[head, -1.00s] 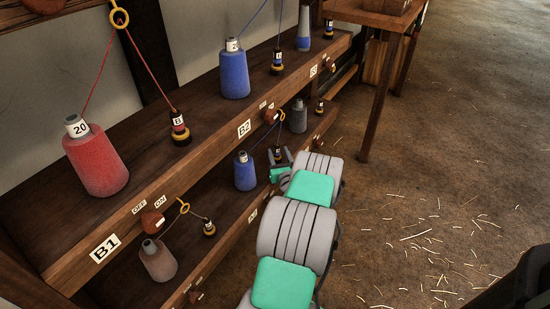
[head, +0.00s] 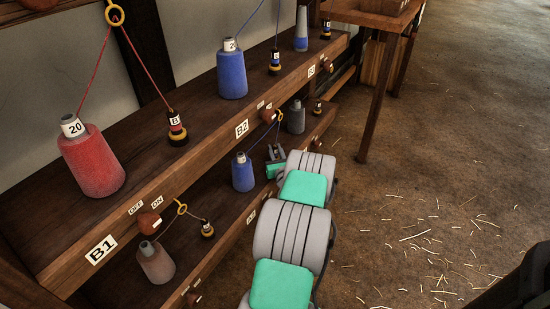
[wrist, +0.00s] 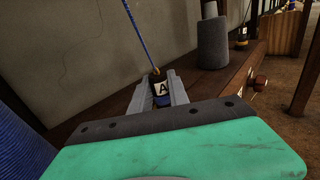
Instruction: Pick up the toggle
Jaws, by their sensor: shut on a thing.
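The toggle (wrist: 160,88) is a small dark cylinder with a white label marked A and a yellowish band. A blue cord runs up from its top. In the wrist view it sits upright between the two grey fingers of my gripper (wrist: 158,94), which is shut on it. In the head view my gripper (head: 277,153) is at the lower shelf, just right of a blue spool (head: 243,172). The toggle is small and mostly hidden by the fingers there.
A grey spool (head: 296,116) stands just beyond my gripper and also shows in the wrist view (wrist: 213,45). The upper shelf board (head: 215,140) overhangs the lower shelf. A wooden table (head: 374,20) stands at the back. The floor at right is open, with scattered straw.

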